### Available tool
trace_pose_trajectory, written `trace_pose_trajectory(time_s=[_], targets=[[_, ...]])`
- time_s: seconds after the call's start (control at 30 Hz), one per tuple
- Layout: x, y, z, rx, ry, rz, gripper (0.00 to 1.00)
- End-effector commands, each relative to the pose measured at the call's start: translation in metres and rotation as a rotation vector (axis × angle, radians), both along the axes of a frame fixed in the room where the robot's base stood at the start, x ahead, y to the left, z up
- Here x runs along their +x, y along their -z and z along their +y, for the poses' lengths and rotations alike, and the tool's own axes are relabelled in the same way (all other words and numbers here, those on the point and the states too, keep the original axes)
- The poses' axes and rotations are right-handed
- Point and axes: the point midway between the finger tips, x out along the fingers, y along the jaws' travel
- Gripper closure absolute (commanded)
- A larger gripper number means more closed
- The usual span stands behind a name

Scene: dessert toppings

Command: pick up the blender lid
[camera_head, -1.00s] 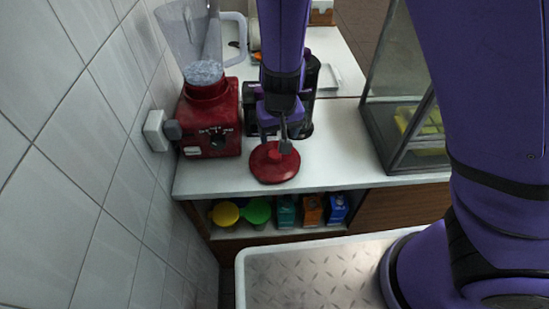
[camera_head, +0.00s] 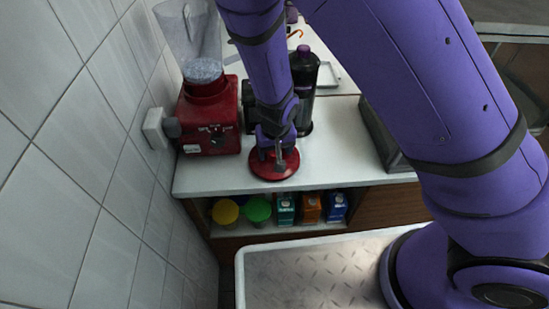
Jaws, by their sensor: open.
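The blender lid (camera_head: 264,171) is a round red disc lying on the white counter, near its front edge. My gripper (camera_head: 272,157) is open and points down over the lid's middle, with its fingers at the centre of the lid. The fingers and wrist hide the centre, so I cannot tell whether they touch it or stand around its knob. The red blender base (camera_head: 212,121) with its clear jug (camera_head: 190,35) stands to the left, against the tiled wall.
A dark bottle (camera_head: 304,80) stands close behind my wrist. A glass case (camera_head: 384,135) is to the right. The shelf below holds yellow and green cups (camera_head: 257,209) and several small cartons (camera_head: 311,208). The counter (camera_head: 340,160) right of the lid is clear.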

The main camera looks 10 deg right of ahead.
Motion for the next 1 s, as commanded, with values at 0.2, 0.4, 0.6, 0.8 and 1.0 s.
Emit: trace_pose_trajectory(time_s=[0.2,0.4,0.6,0.8,1.0], targets=[[0.0006,0.0070,0.0002,0.000,0.000,0.000,0.31],[0.0007,0.0068,0.0003,0.000,0.000,0.000,0.38],[0.0007,0.0068,0.0003,0.000,0.000,0.000,0.84],[0.0008,0.0067,0.0003,0.000,0.000,-0.001,0.86],[0.0009,0.0038,0.0006,0.001,0.000,-0.001,0.86]])
